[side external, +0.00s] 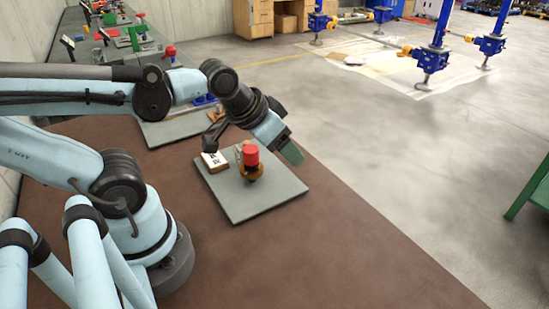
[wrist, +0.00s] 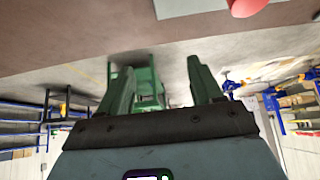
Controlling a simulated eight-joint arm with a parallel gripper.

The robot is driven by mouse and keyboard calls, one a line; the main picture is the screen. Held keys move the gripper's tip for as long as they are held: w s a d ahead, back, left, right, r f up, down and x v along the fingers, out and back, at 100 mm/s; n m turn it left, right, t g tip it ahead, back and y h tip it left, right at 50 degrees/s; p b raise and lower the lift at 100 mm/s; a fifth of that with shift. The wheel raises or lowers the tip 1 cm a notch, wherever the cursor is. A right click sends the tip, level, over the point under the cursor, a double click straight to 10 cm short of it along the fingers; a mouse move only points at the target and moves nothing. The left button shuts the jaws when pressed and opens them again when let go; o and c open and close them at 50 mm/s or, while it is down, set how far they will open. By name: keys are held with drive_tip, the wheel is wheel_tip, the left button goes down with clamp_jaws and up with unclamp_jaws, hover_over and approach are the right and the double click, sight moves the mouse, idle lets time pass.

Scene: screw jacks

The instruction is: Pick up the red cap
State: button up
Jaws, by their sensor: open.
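The red cap (side external: 251,155) sits upright on top of an orange-brown rounded body (side external: 251,174) on a grey board (side external: 262,203). In the wrist view the red cap (wrist: 248,4) shows only in part, cut off by the top edge. My gripper (side external: 291,153) is just to the right of the cap in the side view, with its green fingers pointing down to the right. In the wrist view my gripper's (wrist: 160,82) two green fingers stand apart with nothing between them.
A small white sign block (side external: 215,160) lies on the board left of the cap. A green bench (side external: 530,195) stands at far right, and blue jacks (side external: 432,58) stand on the floor.

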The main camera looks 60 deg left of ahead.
sight(254, 152)
drive_tip(key=a+f+n+g+y, duration=0.1)
drive_tip(key=n+g+y, duration=0.1)
drive_tip(key=n+y, duration=0.2)
drive_tip(key=s+a+f+n+g+y, duration=0.1)
drive_tip(key=n+g+y, duration=0.1)
drive_tip(key=n+y, duration=0.2)
drive_tip(key=s+a+f+n+g+y, duration=0.1)
drive_tip(key=n+g+y, duration=0.2)
drive_tip(key=n, duration=0.6)
drive_tip(key=shift+a+f+n+y, duration=0.2)
drive_tip(key=shift+f+n+y, duration=0.1)
drive_tip(key=shift+y, duration=0.2)
drive_tip(key=x, duration=0.7)
drive_tip(key=shift+a, duration=0.25)
drive_tip(key=c, duration=1)
